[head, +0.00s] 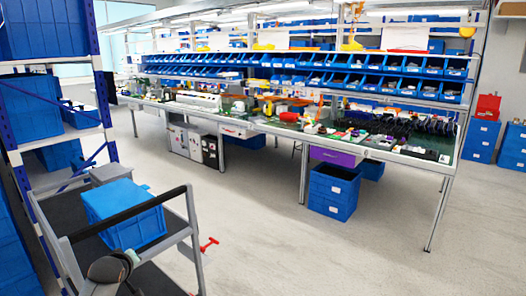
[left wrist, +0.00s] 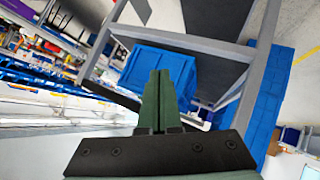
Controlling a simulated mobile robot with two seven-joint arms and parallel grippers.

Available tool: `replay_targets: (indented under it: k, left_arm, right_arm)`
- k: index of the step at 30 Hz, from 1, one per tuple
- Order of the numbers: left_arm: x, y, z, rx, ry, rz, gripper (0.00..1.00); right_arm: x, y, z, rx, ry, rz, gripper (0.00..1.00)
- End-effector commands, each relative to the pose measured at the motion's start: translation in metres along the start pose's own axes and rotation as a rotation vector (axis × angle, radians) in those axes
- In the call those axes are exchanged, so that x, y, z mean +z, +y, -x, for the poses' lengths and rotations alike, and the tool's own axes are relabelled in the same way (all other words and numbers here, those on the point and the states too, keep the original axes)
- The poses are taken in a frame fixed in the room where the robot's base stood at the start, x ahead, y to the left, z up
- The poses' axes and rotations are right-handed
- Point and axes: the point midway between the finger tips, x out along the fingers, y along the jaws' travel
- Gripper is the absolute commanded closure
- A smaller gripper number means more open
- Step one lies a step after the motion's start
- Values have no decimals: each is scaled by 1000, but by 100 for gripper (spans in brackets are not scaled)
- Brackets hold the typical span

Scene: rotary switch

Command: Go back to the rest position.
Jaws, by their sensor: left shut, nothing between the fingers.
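My left gripper shows in the left wrist view (left wrist: 160,78). Its two green fingers are pressed together with nothing between them, and a blue crate is behind them in that picture. In the head view part of my left arm comes in at the bottom left, in front of the cart; I cannot make out the fingers there. My right gripper is in neither view. A small red T-shaped handle (head: 209,244) shows beside the cart's right post in the head view; I cannot tell whether it is the rotary switch.
The blue crate (head: 122,216) sits on a grey-framed cart (head: 184,214) close by at left. Shelving with blue bins (head: 28,108) stands left of it. A long workbench (head: 418,158) with parts and bins runs across the back.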

Motion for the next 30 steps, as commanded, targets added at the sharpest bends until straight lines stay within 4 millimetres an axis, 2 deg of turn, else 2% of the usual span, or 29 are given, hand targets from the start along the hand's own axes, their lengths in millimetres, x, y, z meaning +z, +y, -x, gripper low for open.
replay_targets:
  k: [1,5,8,12,14,18,21,24,27,30]
  left_arm:
    - [30,-11,-1,7,-22,-55,100]
    - [101,-36,7,45,-69,-213,100]
    - [156,-57,22,83,-104,-329,100]
    - [228,-85,53,143,-153,-474,100]
    - [255,-96,70,171,-171,-530,100]
    - [314,-120,118,237,-212,-647,100]
    - [346,-134,154,281,-231,-716,100]
    - [368,-144,186,317,-242,-766,100]
    - [381,-149,209,341,-247,-800,100]
    - [387,-152,222,354,-249,-820,100]
  right_arm:
    - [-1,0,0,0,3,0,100]
    - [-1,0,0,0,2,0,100]
    - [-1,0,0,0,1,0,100]
    - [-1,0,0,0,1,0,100]
    - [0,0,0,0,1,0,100]
    - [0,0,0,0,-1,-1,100]
    - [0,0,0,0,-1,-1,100]
    - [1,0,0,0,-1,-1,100]
    - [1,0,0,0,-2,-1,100]
    - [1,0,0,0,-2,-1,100]
